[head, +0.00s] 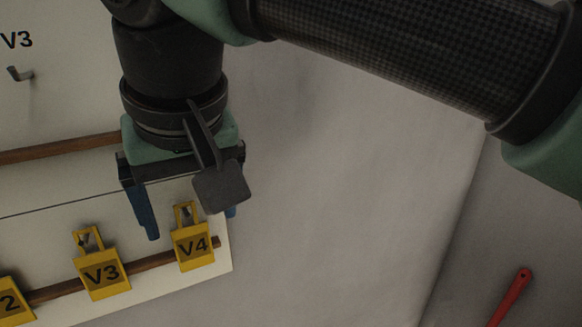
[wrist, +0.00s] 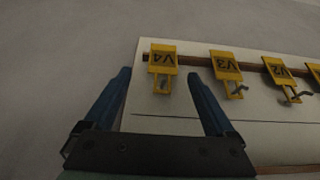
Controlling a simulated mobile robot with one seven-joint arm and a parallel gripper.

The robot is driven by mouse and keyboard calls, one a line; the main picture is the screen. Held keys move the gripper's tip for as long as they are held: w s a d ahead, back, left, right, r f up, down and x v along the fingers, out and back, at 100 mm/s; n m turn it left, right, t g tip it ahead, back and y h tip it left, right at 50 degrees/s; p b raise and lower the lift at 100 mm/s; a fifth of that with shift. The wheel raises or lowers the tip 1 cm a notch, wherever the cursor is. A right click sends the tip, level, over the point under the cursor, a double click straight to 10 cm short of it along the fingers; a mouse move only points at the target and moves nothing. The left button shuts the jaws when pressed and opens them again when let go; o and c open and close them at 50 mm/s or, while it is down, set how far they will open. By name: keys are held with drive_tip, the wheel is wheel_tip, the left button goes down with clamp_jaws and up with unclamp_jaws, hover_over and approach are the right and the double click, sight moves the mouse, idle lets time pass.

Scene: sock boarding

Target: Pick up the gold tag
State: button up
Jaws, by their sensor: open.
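Several gold-yellow tags hang in a row on a board, and the pictures do not show which one is meant. The tag marked V4 (head: 192,247) is at the right end; it also shows in the wrist view (wrist: 162,60). The tag marked V3 (head: 102,274) is to its left, also in the wrist view (wrist: 225,66). A tag marked V2 shows in the wrist view (wrist: 279,72). My gripper (head: 192,226) is open and empty, its blue fingers above the V4 tag. In the wrist view its fingertips (wrist: 159,73) appear either side of V4; contact is not visible.
The tags are along a brown rail (head: 152,262) on a white board (head: 60,220). A hook (head: 20,75) labelled V3 sticks out at upper left. A red stick-like object (head: 512,297) lies at lower right.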

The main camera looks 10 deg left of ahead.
sight(190, 230)
drive_tip(key=b+x, duration=0.2)
drive_tip(key=x, duration=0.1)
drive_tip(key=shift+s+a+f, duration=0.25)
drive_tip(key=shift+f, duration=0.1)
drive_tip(key=shift+w+a+f+b, duration=0.1)
drive_tip(key=shift+w+f+b, duration=0.25)
drive_tip(key=shift+w+b, duration=0.1)
drive_tip(key=shift+s+r, duration=0.15)
drive_tip(key=shift+s, duration=0.05)
drive_tip(key=shift+c, duration=1.8)
drive_tip(key=c, duration=1)
drive_tip(key=shift+c, duration=0.2)
drive_tip(key=shift+r, duration=0.1)
drive_tip(key=shift+s+d+r+p, duration=0.15)
drive_tip(key=shift+d+r+p, duration=0.1)
drive_tip(key=shift+p, duration=0.15)
drive_tip(key=s+d+r+p, duration=0.2)
drive_tip(key=s+d+r, duration=0.5)
drive_tip(key=s, duration=0.4)
drive_tip(key=shift+d, duration=0.2)
